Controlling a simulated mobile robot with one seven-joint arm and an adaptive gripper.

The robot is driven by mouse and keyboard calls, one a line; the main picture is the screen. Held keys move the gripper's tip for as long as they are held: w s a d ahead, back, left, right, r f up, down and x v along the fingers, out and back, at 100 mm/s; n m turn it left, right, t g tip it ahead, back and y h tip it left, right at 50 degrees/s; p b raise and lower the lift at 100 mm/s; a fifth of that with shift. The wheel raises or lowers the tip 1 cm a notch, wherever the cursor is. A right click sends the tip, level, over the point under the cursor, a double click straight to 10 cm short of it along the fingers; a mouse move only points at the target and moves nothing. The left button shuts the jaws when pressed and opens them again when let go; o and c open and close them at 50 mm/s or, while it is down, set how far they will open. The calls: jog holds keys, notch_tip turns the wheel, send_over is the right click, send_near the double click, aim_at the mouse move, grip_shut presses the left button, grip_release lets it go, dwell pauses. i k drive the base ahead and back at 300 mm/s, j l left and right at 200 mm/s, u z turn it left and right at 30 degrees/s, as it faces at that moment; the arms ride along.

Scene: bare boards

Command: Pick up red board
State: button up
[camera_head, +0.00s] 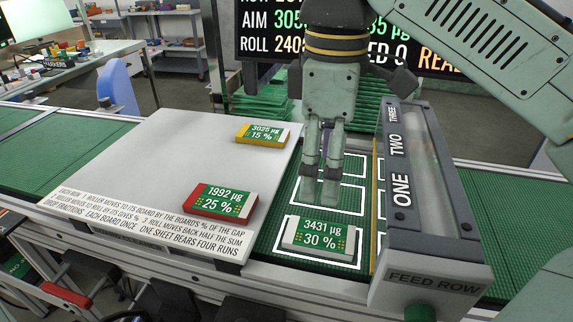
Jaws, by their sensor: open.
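The red board (220,201) lies at the front right part of the light grey plate. It has a red rim and a green face reading 1992 µg, 25 %. A yellow board (262,135) reading 3025 µg, 15 % lies farther back on the same plate. A grey board (318,235) reading 3431 µg, 30 % lies in the nearest white-outlined slot on the green mat. My gripper (321,190) points down over the slots behind the grey board, to the right of the red board. It is open and holds nothing that I can see.
The light grey plate (140,165) has free room at its left and carries printed text along its front edge. A raised feed row housing (425,225) marked ONE, TWO, THREE stands right of the slots. Green boards (265,95) are stacked behind. A sign stands at the back.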

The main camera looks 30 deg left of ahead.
aim_at(223, 204)
jog(key=k+u, duration=0.1)
jog(key=u, duration=0.85)
jog(key=i+u, duration=0.15)
jog(key=k+l, duration=0.05)
